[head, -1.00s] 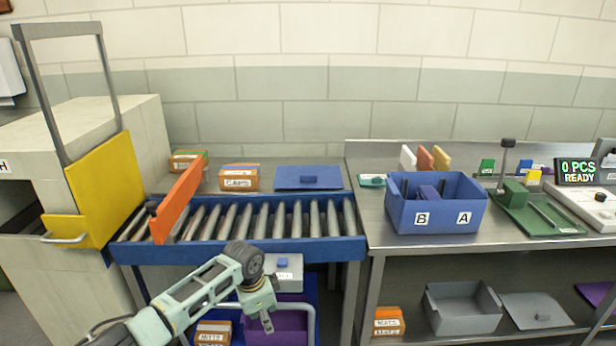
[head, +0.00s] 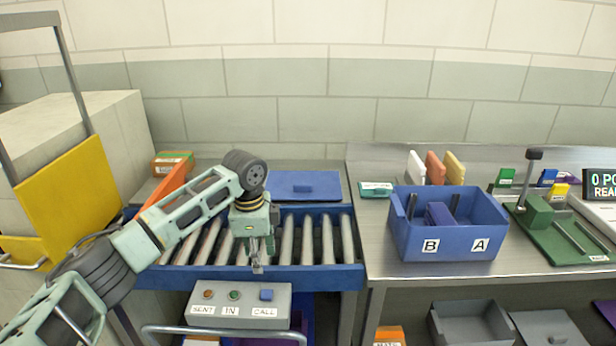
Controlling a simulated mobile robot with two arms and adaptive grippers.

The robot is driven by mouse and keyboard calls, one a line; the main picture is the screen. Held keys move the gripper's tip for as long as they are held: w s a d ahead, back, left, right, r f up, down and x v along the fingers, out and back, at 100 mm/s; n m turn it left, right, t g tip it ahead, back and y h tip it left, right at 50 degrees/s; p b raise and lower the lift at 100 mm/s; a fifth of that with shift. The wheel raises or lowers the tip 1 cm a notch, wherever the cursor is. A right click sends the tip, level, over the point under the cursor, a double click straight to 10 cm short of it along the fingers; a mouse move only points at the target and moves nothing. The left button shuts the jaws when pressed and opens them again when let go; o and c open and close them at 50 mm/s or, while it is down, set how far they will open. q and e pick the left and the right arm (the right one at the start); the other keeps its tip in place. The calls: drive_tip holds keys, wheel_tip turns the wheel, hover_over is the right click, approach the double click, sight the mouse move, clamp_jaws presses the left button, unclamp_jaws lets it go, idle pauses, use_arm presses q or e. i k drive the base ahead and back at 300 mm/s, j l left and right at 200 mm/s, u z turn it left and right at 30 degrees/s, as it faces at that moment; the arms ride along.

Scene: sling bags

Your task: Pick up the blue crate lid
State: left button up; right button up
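The blue crate lid (head: 308,184) lies flat on the steel surface behind the roller conveyor, with a small darker blue handle block on its top. My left gripper (head: 258,266) hangs pointing down over the front part of the conveyor rollers, in front of the lid and to its left. It is apart from the lid and holds nothing that I can see. Its fingers look close together, but the gap is too small to judge. My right gripper is not in view. The blue crate (head: 415,235) marked B and A stands on the table to the right, with blue items inside.
A control box (head: 240,305) with SENT, IN and CALL buttons stands in front of the conveyor (head: 330,278). An orange flap (head: 165,186) rises at the conveyor's left, partly behind my arm. Upright coloured packs (head: 435,168) stand behind the crate.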

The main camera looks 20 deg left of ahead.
sight(282, 186)
drive_tip(key=i, duration=1.4)
